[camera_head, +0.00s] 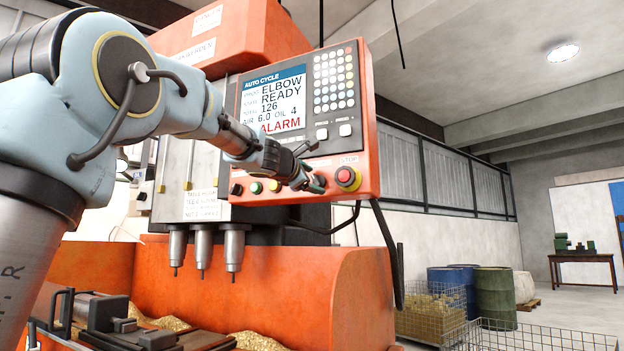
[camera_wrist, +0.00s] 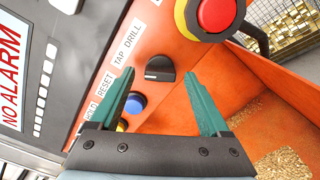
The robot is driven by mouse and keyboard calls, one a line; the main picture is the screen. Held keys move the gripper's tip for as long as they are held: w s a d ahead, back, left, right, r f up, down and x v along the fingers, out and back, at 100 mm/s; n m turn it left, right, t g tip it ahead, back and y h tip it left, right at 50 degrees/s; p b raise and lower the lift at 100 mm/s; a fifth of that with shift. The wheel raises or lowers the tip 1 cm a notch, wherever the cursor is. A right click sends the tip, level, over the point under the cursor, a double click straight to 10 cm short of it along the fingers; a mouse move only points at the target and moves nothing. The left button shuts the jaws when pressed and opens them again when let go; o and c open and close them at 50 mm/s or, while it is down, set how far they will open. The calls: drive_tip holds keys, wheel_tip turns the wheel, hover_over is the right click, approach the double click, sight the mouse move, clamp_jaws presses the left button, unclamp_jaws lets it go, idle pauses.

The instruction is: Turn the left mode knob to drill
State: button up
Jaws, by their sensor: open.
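A black mode knob (camera_wrist: 160,69) sits on the orange panel in the wrist view, beside the white TAP DRILL label (camera_wrist: 126,46). A pale mark shows near its lower edge; I cannot tell which word it points to. My gripper (camera_wrist: 161,76) is open, its two teal fingertips on either side of the knob in the picture. I see no clear contact. In the head view my gripper (camera_head: 314,184) is at the panel's lower edge and hides this knob. Another black knob-like part (camera_head: 237,189) sits at the panel's left end.
The red stop button with a yellow ring (camera_wrist: 214,14) is close to the knob, also seen in the head view (camera_head: 346,177). A blue button (camera_wrist: 135,103) lies beside the left finger. The screen (camera_head: 273,101) is above. Wire baskets (camera_head: 430,312) and drums (camera_head: 495,297) stand right.

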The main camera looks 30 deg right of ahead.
clamp_jaws()
idle(0.5)
drive_tip(key=shift+f+m, duration=0.1)
drive_tip(key=shift+m, duration=0.2)
drive_tip(key=m+b, duration=0.3)
drive_tip(key=m, duration=0.2)
drive_tip(key=shift+f+b, duration=0.1)
drive_tip(key=shift+b, duration=0.2)
drive_tip(key=m+b, duration=0.3)
drive_tip(key=m, duration=0.3)
drive_tip(key=shift+m, duration=0.3)
